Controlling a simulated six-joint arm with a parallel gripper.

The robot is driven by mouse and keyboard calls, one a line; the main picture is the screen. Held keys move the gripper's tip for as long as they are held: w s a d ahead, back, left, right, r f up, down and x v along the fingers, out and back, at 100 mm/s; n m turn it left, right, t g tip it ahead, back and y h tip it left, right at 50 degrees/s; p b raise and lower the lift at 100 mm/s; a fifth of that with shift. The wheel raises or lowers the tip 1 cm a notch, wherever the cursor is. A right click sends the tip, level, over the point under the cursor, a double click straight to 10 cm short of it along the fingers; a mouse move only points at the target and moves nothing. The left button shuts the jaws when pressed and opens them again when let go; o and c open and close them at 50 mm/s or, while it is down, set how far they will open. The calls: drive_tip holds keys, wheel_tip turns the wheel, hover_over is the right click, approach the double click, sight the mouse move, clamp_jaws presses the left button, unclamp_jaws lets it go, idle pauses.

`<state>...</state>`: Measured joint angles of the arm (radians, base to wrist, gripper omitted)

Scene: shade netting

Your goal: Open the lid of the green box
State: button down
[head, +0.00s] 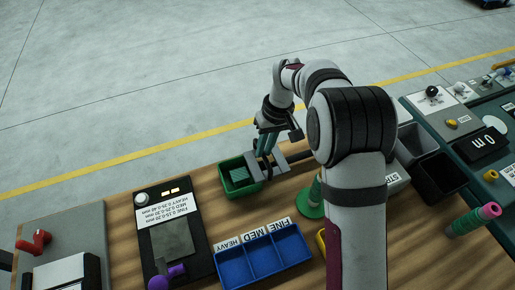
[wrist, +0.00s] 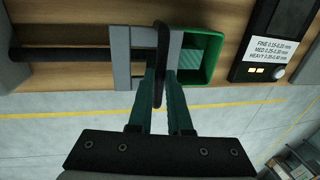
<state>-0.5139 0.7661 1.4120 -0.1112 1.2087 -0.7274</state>
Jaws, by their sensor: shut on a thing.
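The green box (head: 238,186) stands on the wooden bench, left of my gripper (head: 265,150). Its inside is visible, with a pale green ribbed piece (head: 239,173) in it. In the wrist view the box (wrist: 213,56) is right of the fingers. A grey frame (wrist: 121,55) lies along its left side, overlapping its edge. A dark upright handle (wrist: 161,50) stands at this frame, between the two green fingers (wrist: 160,95). My gripper is shut on the handle; the exact contact is partly hidden. No separate green lid can be made out.
A dark bar (wrist: 65,53) runs left from the frame. A blue three-part tray (head: 262,265), a labelled black device (head: 176,235) and a green spool stand (head: 311,200) are nearby. Grey bins (head: 416,143) stand right of my arm. The floor beyond the bench is clear.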

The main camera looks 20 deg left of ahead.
sight(275, 159)
drive_tip(key=shift+r, duration=0.1)
drive_tip(key=c, duration=0.8)
unclamp_jaws()
drive_tip(key=shift+c, duration=0.2)
wheel_tip(275, 159, up, 15)
drive_tip(key=w+d, duration=0.2)
drive_tip(key=shift+r, duration=0.2)
drive_tip(key=shift+d, duration=0.15)
